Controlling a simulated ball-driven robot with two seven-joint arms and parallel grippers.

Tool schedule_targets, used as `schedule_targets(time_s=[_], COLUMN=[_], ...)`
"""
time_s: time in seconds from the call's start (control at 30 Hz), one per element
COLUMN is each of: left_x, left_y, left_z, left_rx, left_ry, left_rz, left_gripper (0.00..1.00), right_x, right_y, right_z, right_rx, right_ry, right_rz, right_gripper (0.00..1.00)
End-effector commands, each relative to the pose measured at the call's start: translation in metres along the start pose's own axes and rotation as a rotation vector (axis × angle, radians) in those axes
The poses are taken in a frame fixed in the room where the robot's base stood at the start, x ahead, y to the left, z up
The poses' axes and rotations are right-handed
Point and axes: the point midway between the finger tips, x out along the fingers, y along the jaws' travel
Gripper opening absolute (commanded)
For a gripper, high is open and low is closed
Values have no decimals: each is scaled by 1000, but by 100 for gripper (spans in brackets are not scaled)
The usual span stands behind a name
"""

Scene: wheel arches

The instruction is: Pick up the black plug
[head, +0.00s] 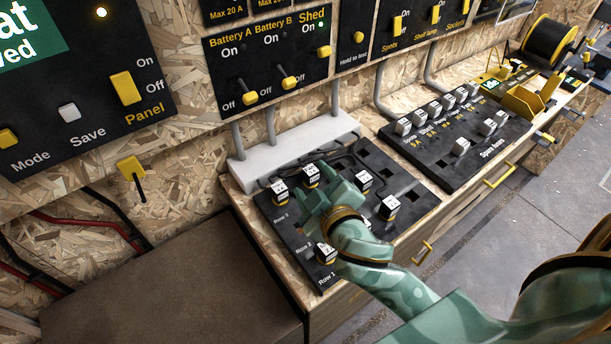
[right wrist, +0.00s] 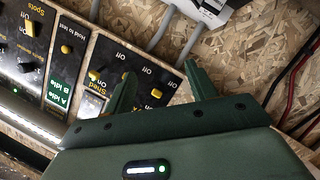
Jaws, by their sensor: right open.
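Several plugs stand in a black socket board marked with rows in the head view. They have white labelled tops, with dark and yellow parts below. One is at the back left (head: 278,191), another at the back (head: 311,175), two on the right (head: 362,181) (head: 389,208), and one at the front (head: 325,253). I cannot tell which is the black plug. My right gripper (head: 322,196) is over the middle of the board (head: 409,187), among the plugs, and hides part of it. In the right wrist view the gripper (right wrist: 160,72) is open, with nothing between its fingers.
A white cable trunk (head: 290,150) runs behind the board, with dark cables leading to it. A second black board with white-topped fuses (head: 440,130) lies to the right. Switch panels (head: 268,68) hang on the wall above. A brown surface (head: 170,285) at front left is bare.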

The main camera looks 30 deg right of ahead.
Motion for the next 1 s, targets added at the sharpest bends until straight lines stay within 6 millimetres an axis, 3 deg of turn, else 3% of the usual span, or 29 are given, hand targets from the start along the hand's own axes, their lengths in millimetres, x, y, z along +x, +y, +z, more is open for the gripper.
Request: schedule_targets(time_s=[0.13, 0.27, 0.3, 0.4, 0.47, 0.57, 0.67, 0.77, 0.8, 0.9, 1.0], left_x=[0, 0, 0, 0, 0, 0, 0, 0, 0, 0, 0], left_y=[0, -1, -1, -1, -1, -2, -2, -3, -3, -3, -3], left_z=[1, 1, 2, 2, 2, 2, 2, 1, 1, 1, 1], left_rx=[0, 1, 1, 0, 0, 0, 0, 0, 0, 0, 0], left_ry=[-2, -2, -2, -2, -2, -2, -2, -2, -2, -1, -1], left_rz=[0, -1, -1, -2, -2, -2, -3, -4, -4, -4, -4], left_gripper=[0, 0, 0, 0, 0, 0, 0, 0, 0, 0, 0], right_x=[19, 17, 12, -7, -16, -9, 27, 72, 87, 107, 113], right_y=[-1, -15, -24, -63, -90, -123, -118, -66, -37, 28, 70], right_z=[-78, -158, -184, -233, -239, -212, -155, -96, -76, -46, -33], right_rx=[27, 9, -16, -153, -286, -559, -828, -990, -1013, -997, -948], right_ry=[312, 669, 797, 1106, 1224, 1231, 974, 527, 337, -49, -275], right_rz=[20, -42, -91, -312, -502, -856, -1175, -1355, -1383, -1376, -1338], right_gripper=[56, 56, 56, 56, 56, 56, 56, 56, 56, 56, 56])
